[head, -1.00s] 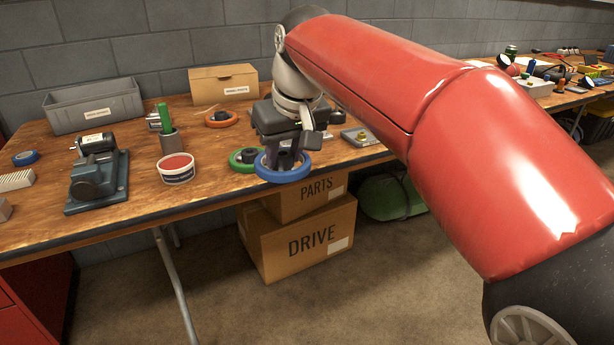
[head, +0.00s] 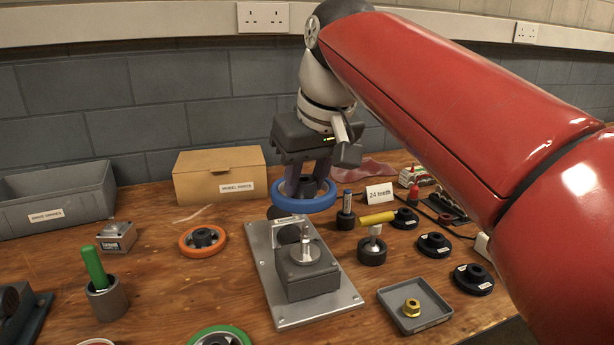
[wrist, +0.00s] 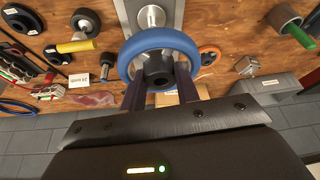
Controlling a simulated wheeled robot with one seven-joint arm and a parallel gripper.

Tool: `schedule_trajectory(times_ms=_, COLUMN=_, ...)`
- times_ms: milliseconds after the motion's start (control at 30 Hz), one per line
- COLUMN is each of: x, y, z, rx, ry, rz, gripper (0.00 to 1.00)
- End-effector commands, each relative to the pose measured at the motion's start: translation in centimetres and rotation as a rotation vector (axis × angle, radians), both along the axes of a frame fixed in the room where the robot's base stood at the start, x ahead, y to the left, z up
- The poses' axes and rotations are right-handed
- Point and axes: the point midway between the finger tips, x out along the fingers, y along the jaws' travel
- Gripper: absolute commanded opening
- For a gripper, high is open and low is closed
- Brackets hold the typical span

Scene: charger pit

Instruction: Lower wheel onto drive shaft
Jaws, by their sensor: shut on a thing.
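My gripper (head: 306,183) is shut on the dark hub of a blue-rimmed wheel (head: 290,206). The wheel hangs level in the head view, behind the drive shaft from where I look. The drive shaft (head: 306,243) is a short upright metal shaft on a grey block, fixed to a metal base plate (head: 335,305). In the wrist view the wheel (wrist: 152,40) sits between my fingers (wrist: 160,88), and the shaft (wrist: 150,16) shows beyond its rim. The wheel is apart from the shaft. The hub's bore is partly hidden by the fingers.
An orange wheel (head: 187,247) lies left of the fixture, a green wheel (head: 222,332) in front. A tray (head: 437,314) with a brass nut (head: 411,308) is at right. A yellow-handled tool (head: 377,220) and several black wheels stand nearby. A cardboard box (head: 195,187) is behind.

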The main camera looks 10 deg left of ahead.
Motion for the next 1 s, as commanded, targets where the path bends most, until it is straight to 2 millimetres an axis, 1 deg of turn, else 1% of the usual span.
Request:
schedule_trajectory(times_ms=200, x=0.0, y=0.0, z=-0.5, rx=0.001, ry=-0.001, rz=0.000, gripper=0.03)
schedule_trajectory(times_ms=367, x=0.0, y=0.0, z=-1.9, rx=0.000, ry=0.000, rz=0.000, gripper=0.03)
schedule_trajectory(times_ms=500, x=0.0, y=0.0, z=-3.5, rx=0.001, ry=-0.001, rz=0.000, gripper=0.03)
schedule_trajectory(times_ms=600, x=0.0, y=0.0, z=-4.1, rx=0.001, ry=-0.001, rz=0.000, gripper=0.03)
schedule_trajectory(times_ms=800, x=0.0, y=0.0, z=-4.6, rx=0.001, ry=-0.001, rz=0.000, gripper=0.03)
schedule_trajectory(times_ms=1000, x=0.0, y=0.0, z=-4.6, rx=0.001, ry=-0.001, rz=0.000, gripper=0.03)
